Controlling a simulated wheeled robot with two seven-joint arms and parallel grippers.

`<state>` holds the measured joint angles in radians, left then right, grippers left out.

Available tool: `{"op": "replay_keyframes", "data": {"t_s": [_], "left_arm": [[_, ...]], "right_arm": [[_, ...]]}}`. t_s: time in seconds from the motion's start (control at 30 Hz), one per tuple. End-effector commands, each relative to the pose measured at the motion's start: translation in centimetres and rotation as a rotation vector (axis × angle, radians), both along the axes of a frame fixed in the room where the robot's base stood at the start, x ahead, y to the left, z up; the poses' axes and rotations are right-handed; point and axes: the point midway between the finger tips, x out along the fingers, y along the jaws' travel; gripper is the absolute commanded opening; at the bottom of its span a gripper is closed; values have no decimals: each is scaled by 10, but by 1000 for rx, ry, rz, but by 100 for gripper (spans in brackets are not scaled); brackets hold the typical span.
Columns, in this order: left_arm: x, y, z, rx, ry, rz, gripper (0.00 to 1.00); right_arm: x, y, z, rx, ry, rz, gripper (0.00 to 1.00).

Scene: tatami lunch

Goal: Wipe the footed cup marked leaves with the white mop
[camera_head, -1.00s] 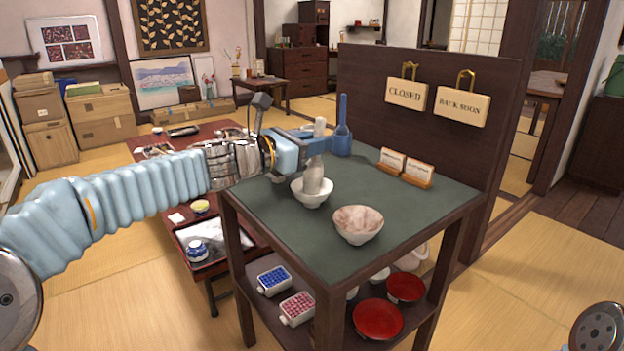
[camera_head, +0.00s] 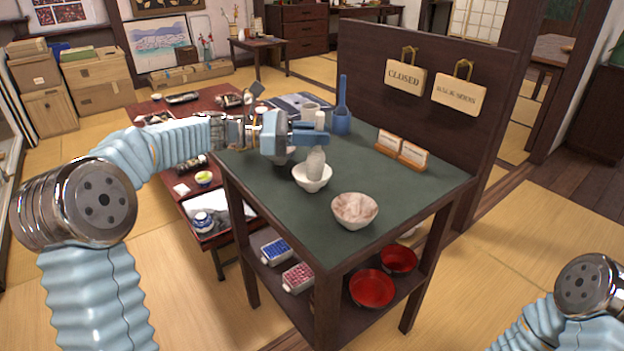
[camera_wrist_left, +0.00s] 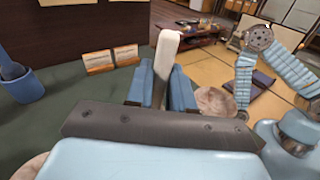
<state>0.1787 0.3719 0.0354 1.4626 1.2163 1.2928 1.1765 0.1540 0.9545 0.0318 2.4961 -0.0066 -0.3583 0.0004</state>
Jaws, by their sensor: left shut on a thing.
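My left gripper (camera_head: 308,136) is shut on the white mop, above the green-topped stand. The mop's pale handle (camera_wrist_left: 164,62) rises from between the blue fingers in the left wrist view. Its greyish-white head (camera_head: 316,161) points down into a small white bowl-like cup (camera_head: 312,184); I cannot tell whether it touches the inside. A mottled pinkish bowl (camera_head: 355,212) stands in front, to the right; it also shows in the left wrist view (camera_wrist_left: 215,101). No leaf marking is readable on either vessel. My right gripper is out of view.
A blue holder (camera_head: 342,124) with a tall blue handle stands at the stand's back. Two small cards (camera_head: 401,152) stand near the dark panel (camera_head: 430,125) with hanging signs. Red bowls (camera_head: 371,288) sit on the lower shelf. The green top (camera_head: 290,215) is clear at front left.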

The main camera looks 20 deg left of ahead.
Motion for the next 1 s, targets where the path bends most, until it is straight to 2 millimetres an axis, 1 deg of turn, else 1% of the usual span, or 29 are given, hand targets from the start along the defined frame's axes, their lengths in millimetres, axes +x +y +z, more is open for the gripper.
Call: {"op": "replay_keyframes", "data": {"t_s": [0.07,0.17,0.2,0.37,0.5,0.73,0.9,1.0], "left_arm": [[-1,-1,-3,1,-3,30,0],[-3,-1,-8,0,-4,135,0],[-3,-2,-8,0,-5,186,0],[-4,-3,-8,-1,-6,395,0],[-4,-4,-8,-2,-4,572,0],[-4,-5,-7,-2,-5,840,0],[-3,-7,-7,-2,-3,1026,0],[-3,-6,-5,-1,-2,1120,0]], "right_arm": [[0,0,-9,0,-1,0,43],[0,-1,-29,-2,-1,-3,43],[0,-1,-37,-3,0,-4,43],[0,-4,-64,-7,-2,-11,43],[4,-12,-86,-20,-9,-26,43],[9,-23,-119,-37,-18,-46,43],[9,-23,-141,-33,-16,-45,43],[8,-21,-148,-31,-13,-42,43]]}}
